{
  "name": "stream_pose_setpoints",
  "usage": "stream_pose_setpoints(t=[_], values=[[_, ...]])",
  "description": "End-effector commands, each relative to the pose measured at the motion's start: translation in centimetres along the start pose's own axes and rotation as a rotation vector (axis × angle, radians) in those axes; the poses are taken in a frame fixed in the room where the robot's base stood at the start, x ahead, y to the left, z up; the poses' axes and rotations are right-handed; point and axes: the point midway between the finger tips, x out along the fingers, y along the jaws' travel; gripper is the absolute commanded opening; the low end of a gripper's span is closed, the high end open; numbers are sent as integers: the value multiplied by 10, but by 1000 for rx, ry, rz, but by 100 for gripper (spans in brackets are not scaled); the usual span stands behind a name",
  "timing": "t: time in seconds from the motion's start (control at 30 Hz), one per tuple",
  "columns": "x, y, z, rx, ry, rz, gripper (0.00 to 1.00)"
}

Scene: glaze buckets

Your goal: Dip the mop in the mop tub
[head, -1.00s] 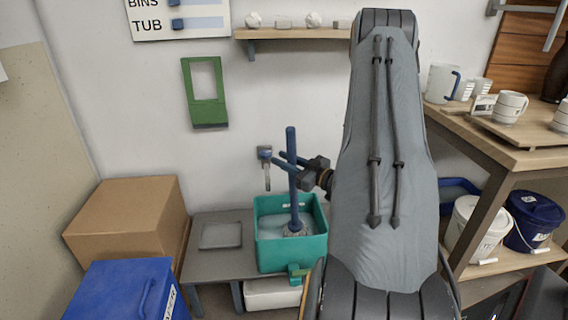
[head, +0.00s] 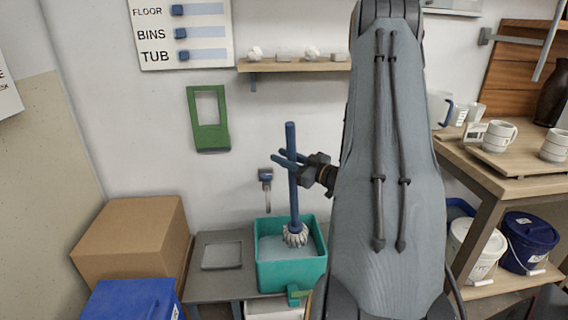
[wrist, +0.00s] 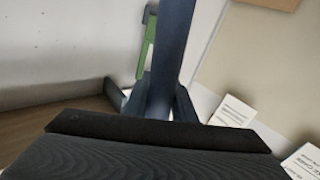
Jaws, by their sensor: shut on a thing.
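The mop has a blue handle (head: 291,165) and a pale, stringy head (head: 295,235). It stands upright. My gripper (head: 284,159) is shut around the upper part of the handle. The handle also fills the middle of the wrist view (wrist: 170,55), between the fingers (wrist: 160,98). The teal mop tub (head: 292,272) sits on a low grey bench and holds greyish water (head: 285,247).
A wall tap (head: 266,180) is behind the tub and a grey tray (head: 221,255) lies left of it. A cardboard box (head: 130,235) and blue bin (head: 130,300) stand left. A shelf (head: 290,65) is above. A table (head: 480,165) with mugs stands right.

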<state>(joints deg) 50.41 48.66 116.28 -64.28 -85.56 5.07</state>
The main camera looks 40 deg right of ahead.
Motion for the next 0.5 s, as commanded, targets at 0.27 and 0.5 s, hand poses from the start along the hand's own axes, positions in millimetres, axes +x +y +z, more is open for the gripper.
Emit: stream_pose_setpoints(t=[0.27,0.5], values=[[1,5,-38,-3,3,-1,1],[2,9,-64,-1,2,-1,1]])
